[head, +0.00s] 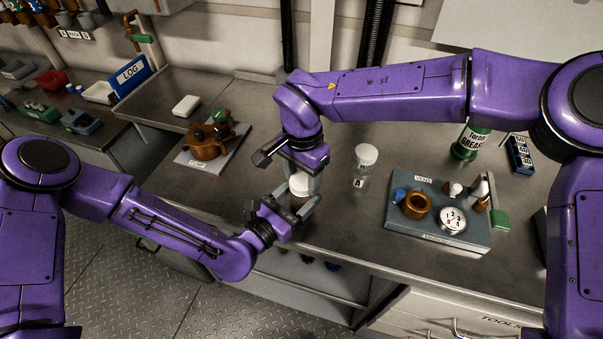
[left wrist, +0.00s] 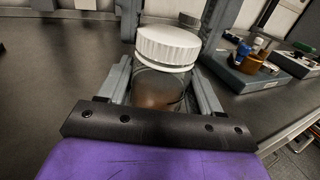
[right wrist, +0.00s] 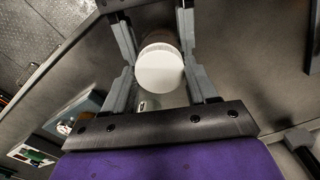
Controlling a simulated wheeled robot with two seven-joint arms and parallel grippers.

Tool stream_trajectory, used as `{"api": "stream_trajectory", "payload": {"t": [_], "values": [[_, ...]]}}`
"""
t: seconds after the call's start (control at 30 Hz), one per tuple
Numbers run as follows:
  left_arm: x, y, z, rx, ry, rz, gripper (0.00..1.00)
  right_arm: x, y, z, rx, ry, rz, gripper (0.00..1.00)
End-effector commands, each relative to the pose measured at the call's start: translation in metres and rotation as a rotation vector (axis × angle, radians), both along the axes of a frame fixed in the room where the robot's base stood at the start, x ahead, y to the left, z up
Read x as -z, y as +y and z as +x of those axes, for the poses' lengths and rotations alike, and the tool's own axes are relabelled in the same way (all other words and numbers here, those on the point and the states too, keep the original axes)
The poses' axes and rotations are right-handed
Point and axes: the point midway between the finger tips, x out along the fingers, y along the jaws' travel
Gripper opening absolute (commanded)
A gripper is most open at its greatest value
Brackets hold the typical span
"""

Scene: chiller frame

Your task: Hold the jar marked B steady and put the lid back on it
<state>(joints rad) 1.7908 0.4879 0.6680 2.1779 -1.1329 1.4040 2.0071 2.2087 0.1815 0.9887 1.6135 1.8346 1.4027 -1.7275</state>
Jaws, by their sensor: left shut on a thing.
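The jar (left wrist: 158,90) is clear with brown contents and stands upright between my left gripper's fingers (left wrist: 160,92). Its letter is not visible. My left gripper (head: 297,212) is shut on it from the front left. The white ribbed lid (left wrist: 168,47) sits at the jar's mouth; I cannot tell whether it is seated. It also shows in the head view (head: 299,184) and from above in the right wrist view (right wrist: 160,69). My right gripper (head: 297,180) points down with its fingers on either side of the lid; whether they press on it is unclear.
A second lidded jar marked A (head: 362,168) stands just right of my right gripper. A blue-grey tray (head: 400,226) with a gauge and fittings lies farther right, with a green grease can (head: 470,143) behind it. The bench's front edge is close below the jar.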

Motion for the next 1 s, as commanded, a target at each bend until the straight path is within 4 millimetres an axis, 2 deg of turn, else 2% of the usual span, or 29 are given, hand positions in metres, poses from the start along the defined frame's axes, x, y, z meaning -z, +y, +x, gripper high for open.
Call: {"api": "stream_trajectory", "payload": {"t": [0.17,0.27,0.37,0.8,1.0], "values": [[-0.0001,-0.0001,-0.0001,0.0,0.0,0.0,0.0,-0.0002,0.0002,0.0001,0.024,-0.001,0.001,0.21],[0.0,-0.0002,-0.0001,0.001,0.0,0.0,0.0,-0.0001,0.0002,0.0002,0.164,0.0,0.001,0.21],[-0.0001,-0.0002,-0.0001,0.001,0.0,0.0,0.0,0.0003,0.0003,0.0001,0.432,0.001,0.002,0.21],[-0.0001,-0.0006,-0.0005,0.002,-0.001,0.001,0.0,0.001,0.0004,0.0006,1.83,0.0,0.0,0.21],[-0.0001,-0.0007,-0.0007,0.003,-0.001,0.001,0.0,0.0009,0.0003,0.001,2.349,0.0,0.002,0.21]]}}
